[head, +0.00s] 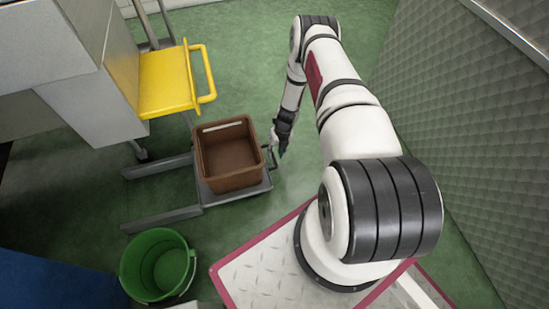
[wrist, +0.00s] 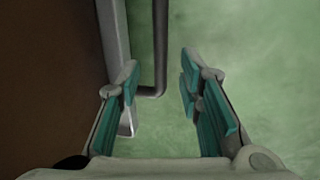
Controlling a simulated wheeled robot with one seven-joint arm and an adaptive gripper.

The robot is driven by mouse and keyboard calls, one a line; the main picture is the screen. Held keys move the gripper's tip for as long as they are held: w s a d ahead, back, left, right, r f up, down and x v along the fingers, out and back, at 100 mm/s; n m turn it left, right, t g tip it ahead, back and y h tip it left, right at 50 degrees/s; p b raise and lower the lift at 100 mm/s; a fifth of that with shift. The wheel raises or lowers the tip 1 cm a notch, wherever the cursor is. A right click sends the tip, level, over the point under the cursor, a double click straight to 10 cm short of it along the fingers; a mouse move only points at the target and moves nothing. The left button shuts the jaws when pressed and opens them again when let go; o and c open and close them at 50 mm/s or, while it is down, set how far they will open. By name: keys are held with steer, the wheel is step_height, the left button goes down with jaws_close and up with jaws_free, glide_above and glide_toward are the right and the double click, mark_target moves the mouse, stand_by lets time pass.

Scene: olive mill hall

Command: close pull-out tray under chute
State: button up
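The grey pull-out tray (head: 212,199) sits low over the floor at the outer end of two grey rails, out to the right. A brown crate (head: 201,158), open and seemingly empty, stands on it. The tray's dark handle (head: 272,158) is on its right side; in the wrist view the handle bar (wrist: 160,50) shows between my fingers. My gripper (head: 275,143) is beside the crate's right side at the handle. In the wrist view my gripper (wrist: 160,80) is open, teal pads apart. Contact with the handle cannot be told.
A yellow piece with a loop handle (head: 165,80) juts from the grey machine (head: 90,95) above the rails (head: 160,218). A green bucket (head: 158,265) stands at the front left, near the lower rail. A textured wall (head: 470,130) is at the right. Green floor is clear behind the arm.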

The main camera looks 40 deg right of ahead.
steer(key=shift+w+a+f+b, duration=0.1)
steer(key=shift+a+f+b, duration=0.1)
steer(key=shift+f, duration=0.5)
steer(key=shift+a+f+b, duration=0.1)
steer(key=shift+f+b, duration=0.1)
steer(key=shift+f, duration=0.45)
steer(key=shift+c, duration=0.3)
jaws_close()
